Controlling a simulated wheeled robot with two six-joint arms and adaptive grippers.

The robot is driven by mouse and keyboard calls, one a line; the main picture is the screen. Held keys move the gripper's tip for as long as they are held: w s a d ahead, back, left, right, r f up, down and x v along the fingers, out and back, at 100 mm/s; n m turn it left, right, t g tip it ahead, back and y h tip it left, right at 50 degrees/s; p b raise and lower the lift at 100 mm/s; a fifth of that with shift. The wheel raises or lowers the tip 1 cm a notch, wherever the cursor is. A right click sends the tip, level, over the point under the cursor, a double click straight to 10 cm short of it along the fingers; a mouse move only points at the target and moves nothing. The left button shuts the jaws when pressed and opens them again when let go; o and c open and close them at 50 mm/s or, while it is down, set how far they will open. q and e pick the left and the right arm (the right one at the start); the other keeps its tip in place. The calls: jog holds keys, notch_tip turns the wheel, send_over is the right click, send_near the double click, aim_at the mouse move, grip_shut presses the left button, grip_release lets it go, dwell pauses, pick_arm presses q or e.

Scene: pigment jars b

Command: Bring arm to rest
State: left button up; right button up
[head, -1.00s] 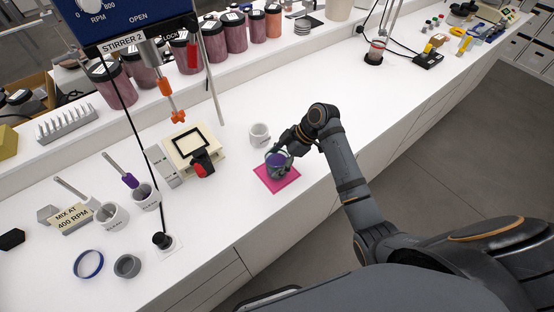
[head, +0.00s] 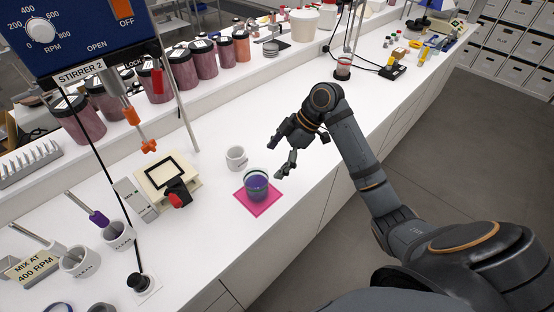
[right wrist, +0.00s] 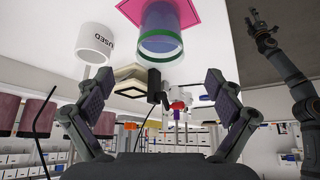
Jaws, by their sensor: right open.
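My right gripper (head: 284,152) is open and empty above the white bench, to the upper right of a glass beaker. The beaker (head: 256,184) holds purple-blue contents and stands upright on a pink square mat (head: 274,198). In the right wrist view the open fingers (right wrist: 158,105) frame empty space, with the beaker (right wrist: 160,30) and the pink mat (right wrist: 202,10) at the top, apart from the fingers. My left gripper does not show in the head view; an arm shows at the right of the right wrist view, its gripper state unclear.
A white cup (head: 236,158), marked USED in the right wrist view, stands near the mat. The stirrer (head: 75,35), its post and a cream scale-like device (head: 163,178) stand at left. Pigment jars (head: 182,66) line the back shelf. The bench's right front stretch is clear.

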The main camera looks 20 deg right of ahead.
jog(key=shift+d+r, duration=0.2)
jog(key=shift+r, duration=0.25)
